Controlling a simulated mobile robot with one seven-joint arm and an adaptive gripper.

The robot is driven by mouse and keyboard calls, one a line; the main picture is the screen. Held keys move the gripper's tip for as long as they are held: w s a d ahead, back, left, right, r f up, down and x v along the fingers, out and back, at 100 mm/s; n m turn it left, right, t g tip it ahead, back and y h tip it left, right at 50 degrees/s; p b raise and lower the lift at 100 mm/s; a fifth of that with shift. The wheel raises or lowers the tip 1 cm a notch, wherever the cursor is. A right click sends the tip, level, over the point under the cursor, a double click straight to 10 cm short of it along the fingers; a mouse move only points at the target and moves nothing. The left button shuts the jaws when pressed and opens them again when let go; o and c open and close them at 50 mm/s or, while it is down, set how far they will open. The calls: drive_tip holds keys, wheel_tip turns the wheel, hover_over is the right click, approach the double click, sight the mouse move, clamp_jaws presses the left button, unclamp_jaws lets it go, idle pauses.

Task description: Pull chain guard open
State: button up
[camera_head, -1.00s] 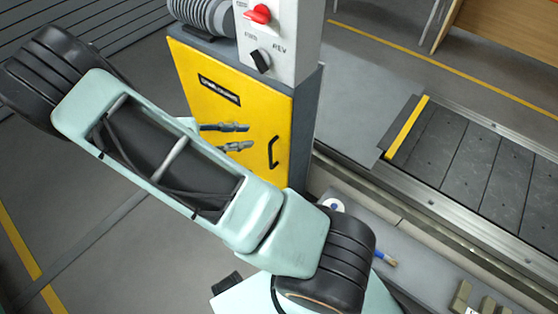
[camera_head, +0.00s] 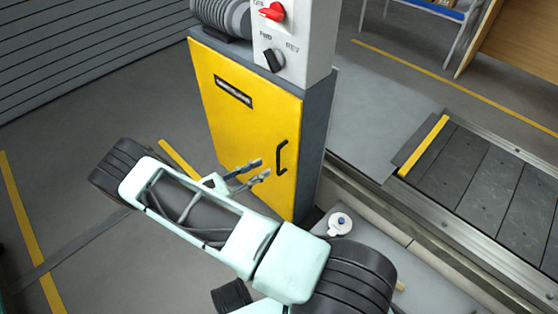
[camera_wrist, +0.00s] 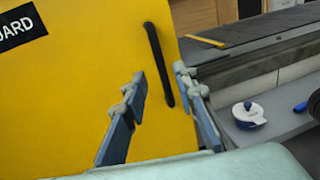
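The chain guard (camera_head: 240,130) is a yellow panel on the front of a grey cabinet, and it looks closed. A black label is at its upper left. Its black bar handle (camera_head: 281,157) stands upright near the right edge. My gripper (camera_head: 262,168) is open, its two fingers apart in front of the panel, just left of and below the handle in the head view. In the wrist view, the handle (camera_wrist: 158,64) shows beyond and between the fingertips (camera_wrist: 160,75) of my gripper. I see no contact with it.
A control box (camera_head: 292,40) with a red switch and a black knob sits above the guard. A grey ledge (camera_head: 430,285) to the right holds a white round container with a blue knob (camera_head: 340,222). The slat conveyor (camera_head: 485,170) lies beyond. Open floor is left of the guard.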

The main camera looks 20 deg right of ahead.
hover_over(279, 173)
drive_tip(key=shift+w+b, duration=0.35)
drive_tip(key=shift+b, duration=0.05)
drive_tip(key=shift+c, duration=0.4)
clamp_jaws()
